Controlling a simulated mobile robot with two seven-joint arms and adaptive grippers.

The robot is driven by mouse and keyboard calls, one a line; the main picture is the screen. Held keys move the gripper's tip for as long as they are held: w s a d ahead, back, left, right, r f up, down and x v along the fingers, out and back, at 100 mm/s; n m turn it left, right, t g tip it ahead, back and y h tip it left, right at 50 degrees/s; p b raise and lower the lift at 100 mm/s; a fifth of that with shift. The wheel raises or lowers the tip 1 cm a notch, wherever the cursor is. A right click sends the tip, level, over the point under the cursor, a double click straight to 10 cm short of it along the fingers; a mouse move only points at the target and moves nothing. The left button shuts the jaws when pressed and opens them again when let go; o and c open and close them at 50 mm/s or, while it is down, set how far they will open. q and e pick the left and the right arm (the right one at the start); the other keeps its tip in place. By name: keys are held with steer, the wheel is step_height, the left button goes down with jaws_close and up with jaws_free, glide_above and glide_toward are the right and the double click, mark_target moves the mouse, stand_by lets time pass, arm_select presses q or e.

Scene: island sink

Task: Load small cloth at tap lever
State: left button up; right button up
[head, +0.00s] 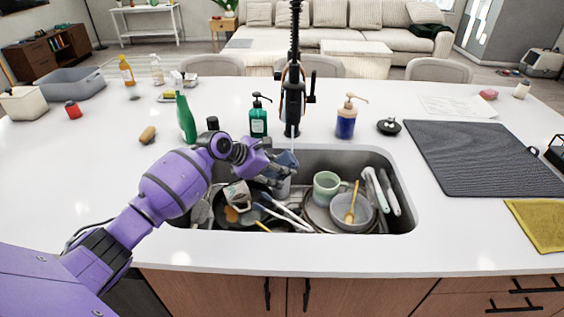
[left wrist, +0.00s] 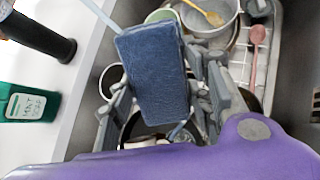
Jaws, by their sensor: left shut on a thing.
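My left gripper (head: 280,166) reaches over the left half of the sink and is shut on a small blue cloth (head: 288,159). In the left wrist view the folded blue cloth (left wrist: 152,75) sits between the two grey fingers, above the dishes. The black tap (head: 293,95) stands behind the sink, with a lever (head: 311,88) on its right side. A thin pale stream, apparently water, runs from the tap towards the cloth; it also shows at the cloth's top edge in the left wrist view. My right gripper is not in view.
The sink (head: 404,200) holds a green mug (head: 326,187), a grey bowl (head: 345,222), a pan, plates and utensils. A green soap bottle (head: 258,120) and a blue one (head: 346,122) flank the tap. A dark mat (head: 478,160) lies to the right. The front counter is clear.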

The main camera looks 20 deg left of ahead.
arm_select(q)
steer(key=shift+s+d+r+p, duration=0.1)
steer(key=shift+s+r+p, duration=0.1)
steer(key=shift+s, duration=0.15)
steer(key=shift+s+r+p, duration=0.1)
steer(key=shift+s+p, duration=0.1)
steer(key=shift+s, duration=0.15)
steer(key=shift+s+f, duration=0.3)
steer(key=shift+s, duration=0.35)
steer(key=shift+s+d, duration=0.15)
steer(key=shift+s, duration=0.6)
steer(key=shift+s+r, duration=0.1)
steer(key=s+r, duration=0.4)
steer(key=shift+s+d, duration=0.3)
steer(key=shift+s, duration=0.1)
